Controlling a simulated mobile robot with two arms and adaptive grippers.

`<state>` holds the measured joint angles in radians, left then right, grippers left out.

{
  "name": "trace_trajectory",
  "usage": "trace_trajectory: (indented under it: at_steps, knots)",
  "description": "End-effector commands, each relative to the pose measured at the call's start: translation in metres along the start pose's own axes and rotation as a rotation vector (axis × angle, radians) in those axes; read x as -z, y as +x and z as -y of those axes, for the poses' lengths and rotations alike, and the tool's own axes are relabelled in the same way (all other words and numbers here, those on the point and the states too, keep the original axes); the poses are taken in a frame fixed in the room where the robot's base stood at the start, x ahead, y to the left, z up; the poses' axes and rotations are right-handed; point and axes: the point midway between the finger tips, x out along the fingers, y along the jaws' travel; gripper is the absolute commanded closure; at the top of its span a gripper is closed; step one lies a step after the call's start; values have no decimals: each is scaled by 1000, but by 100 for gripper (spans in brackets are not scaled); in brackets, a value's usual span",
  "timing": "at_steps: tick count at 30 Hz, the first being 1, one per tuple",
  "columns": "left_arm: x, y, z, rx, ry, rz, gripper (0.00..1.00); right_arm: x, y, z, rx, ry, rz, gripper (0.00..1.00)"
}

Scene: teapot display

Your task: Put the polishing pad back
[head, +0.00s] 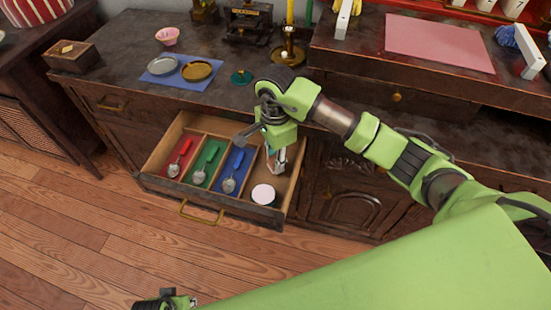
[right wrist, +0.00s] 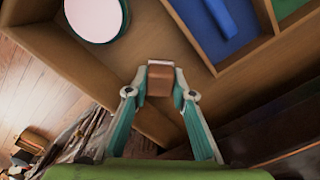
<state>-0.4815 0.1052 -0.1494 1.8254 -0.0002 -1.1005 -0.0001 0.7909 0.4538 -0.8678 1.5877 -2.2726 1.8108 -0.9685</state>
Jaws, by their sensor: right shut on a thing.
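My right gripper (head: 275,170) points down over the rightmost, bare wooden compartment of the open drawer (head: 180,207). In the right wrist view its fingertips (right wrist: 160,77) are shut on a small brown block (right wrist: 160,82) with a pale edge, which I take to be the polishing pad. Whether the block touches the drawer floor I cannot tell. A round white-topped tin (head: 263,194) stands in the same compartment, in front of the gripper; it also shows in the right wrist view (right wrist: 94,16). My left gripper (head: 165,301) is at the bottom edge, its fingers unclear.
Red, green and blue compartments (head: 238,172) to the left each hold a spoon-like tool. On the cabinet top are a blue mat (head: 160,79) with two small dishes, a pink bowl (head: 167,36) and a candle holder (head: 289,50). The floor before the drawer is clear.

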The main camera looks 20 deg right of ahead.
Motion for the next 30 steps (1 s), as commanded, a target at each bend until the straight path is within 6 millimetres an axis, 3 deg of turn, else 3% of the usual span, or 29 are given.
trace_trajectory:
  at_steps: [15,16,17,30]
  knots:
    - [4,-6,0,1,-1,-4,70,0,3,1,2,0,-1,94]
    - [5,-9,0,1,-2,-6,70,0,2,1,2,0,-1,69]
    - [6,-10,1,1,-2,-8,70,0,2,1,2,0,-1,62]
    - [4,-8,2,2,-2,-4,70,0,0,1,2,0,0,60]
